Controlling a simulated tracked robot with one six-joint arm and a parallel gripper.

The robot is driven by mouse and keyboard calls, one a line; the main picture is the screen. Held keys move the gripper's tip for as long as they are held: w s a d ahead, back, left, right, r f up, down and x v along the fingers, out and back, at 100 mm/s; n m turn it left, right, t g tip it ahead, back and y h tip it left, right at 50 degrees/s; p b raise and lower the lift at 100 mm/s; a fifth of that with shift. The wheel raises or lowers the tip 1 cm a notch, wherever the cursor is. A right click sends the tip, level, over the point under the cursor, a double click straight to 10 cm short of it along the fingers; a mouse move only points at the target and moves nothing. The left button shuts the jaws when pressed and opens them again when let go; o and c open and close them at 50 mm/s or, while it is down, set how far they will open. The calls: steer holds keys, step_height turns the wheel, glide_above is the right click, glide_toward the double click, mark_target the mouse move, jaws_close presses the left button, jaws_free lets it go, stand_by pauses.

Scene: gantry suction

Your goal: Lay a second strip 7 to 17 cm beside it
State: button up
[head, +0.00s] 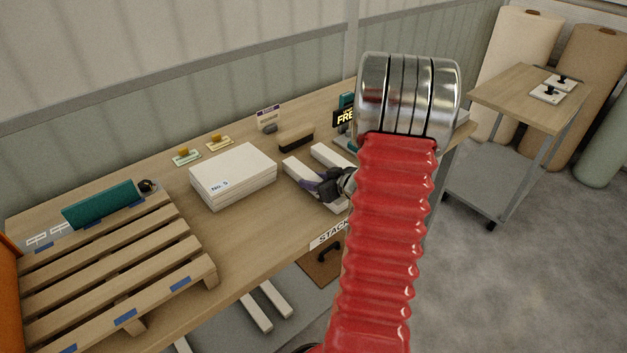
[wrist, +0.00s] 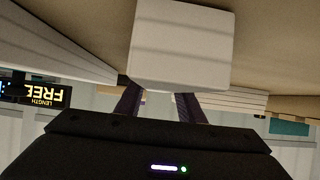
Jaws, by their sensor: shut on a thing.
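My gripper (head: 326,188) is shut on a white strip (head: 297,169), with dark fingers on both sides of it. The strip's pale end (wrist: 183,45) fills the upper middle of the wrist view, between the fingers. Whether it touches the table top I cannot tell. A second white strip (head: 327,155) lies on the table to the right of the held one, roughly parallel with a gap between. It also shows in the wrist view (wrist: 55,38) at the left. My red arm hides its near end.
A stack of white boards (head: 232,174) stands left of the strips on the workbench (head: 245,238). A wooden pallet (head: 115,254) covers the bench's left end. More white strips (head: 257,312) lie below.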

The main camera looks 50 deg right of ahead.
steer(key=o, duration=1.4)
steer(key=shift+c, duration=0.2)
steer(key=shift+s, duration=0.1)
steer(key=v, duration=1.3)
steer(key=shift+s+r, duration=0.15)
steer(key=shift+s, duration=0.15)
